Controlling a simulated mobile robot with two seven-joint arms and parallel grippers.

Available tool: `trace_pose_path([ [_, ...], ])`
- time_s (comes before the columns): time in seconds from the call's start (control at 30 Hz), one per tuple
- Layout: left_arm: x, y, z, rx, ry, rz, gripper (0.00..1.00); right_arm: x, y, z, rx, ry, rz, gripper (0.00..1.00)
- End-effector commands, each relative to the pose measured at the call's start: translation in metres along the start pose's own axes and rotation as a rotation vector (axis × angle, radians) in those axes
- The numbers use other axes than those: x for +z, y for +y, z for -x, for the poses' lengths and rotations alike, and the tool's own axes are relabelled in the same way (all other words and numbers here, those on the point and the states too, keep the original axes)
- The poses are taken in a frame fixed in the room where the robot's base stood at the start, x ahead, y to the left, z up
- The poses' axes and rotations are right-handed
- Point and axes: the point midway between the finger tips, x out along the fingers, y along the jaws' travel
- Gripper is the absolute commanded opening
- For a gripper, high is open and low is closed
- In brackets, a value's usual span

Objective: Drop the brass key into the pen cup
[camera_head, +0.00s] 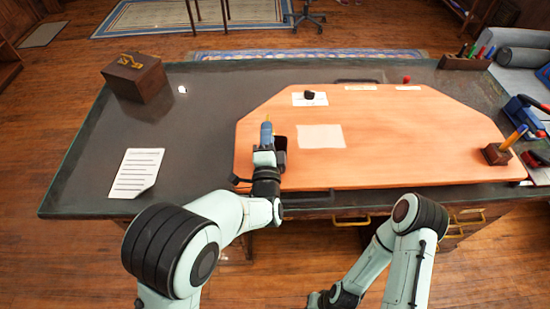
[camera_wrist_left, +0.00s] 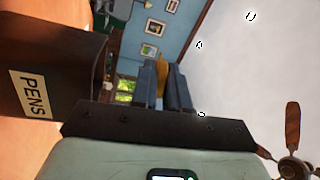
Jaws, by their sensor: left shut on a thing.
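The brass key (camera_wrist_left: 160,64) is a small yellow piece between the blue fingers of my left gripper (camera_wrist_left: 163,82) in the left wrist view. In the head view its yellow tip (camera_head: 267,118) shows at the end of my left gripper (camera_head: 266,132), which is shut on it. The dark pen cup (camera_head: 280,158) stands on the desk just right of that gripper, partly hidden by it. In the wrist view the cup (camera_wrist_left: 50,65), labelled PENS, lies sideways at the left, its rim toward the fingers. My right gripper (camera_head: 318,299) is low at the bottom edge, its jaws unclear.
An orange desk mat (camera_head: 420,130) covers much of the dark desk (camera_head: 215,120). A wooden box (camera_head: 137,76) and paper (camera_head: 137,172) are at left. A small pen block (camera_head: 497,154) and stapler-like blue object (camera_head: 522,115) are at right.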

Motion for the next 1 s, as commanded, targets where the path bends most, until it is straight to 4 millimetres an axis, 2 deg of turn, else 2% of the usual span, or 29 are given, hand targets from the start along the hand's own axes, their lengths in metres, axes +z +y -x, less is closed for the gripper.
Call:
trace_pose_path([
  [0.1, 0.000, -0.001, 0.000, -0.001, 0.000, 0.000, 0.00, 0.000, -0.001, 0.001, 0.000, 0.001, 0.000, 0.00],
  [0.13, 0.000, -0.001, 0.000, -0.001, 0.000, 0.000, 0.24, 0.000, -0.001, 0.001, 0.000, 0.001, 0.000, 0.00],
  [0.2, 0.000, -0.001, 0.000, -0.001, 0.000, 0.000, 0.44, 0.000, -0.001, 0.001, 0.000, 0.001, 0.000, 0.00],
  [0.47, 0.000, -0.001, 0.000, -0.001, 0.000, 0.000, 0.44, 0.000, 0.000, 0.001, 0.000, 0.001, 0.000, 0.00],
  [0.6, 0.000, -0.001, 0.007, -0.001, 0.000, 0.001, 0.44, 0.000, 0.001, -0.001, 0.000, 0.000, 0.000, 0.00],
  [0.77, -0.001, 0.001, 0.035, 0.003, 0.001, 0.003, 0.44, 0.001, 0.003, -0.008, 0.001, -0.003, -0.001, 0.00],
  [1.0, -0.001, 0.001, 0.090, 0.003, 0.003, 0.001, 0.44, 0.003, 0.007, -0.017, 0.002, -0.007, -0.002, 0.00],
])
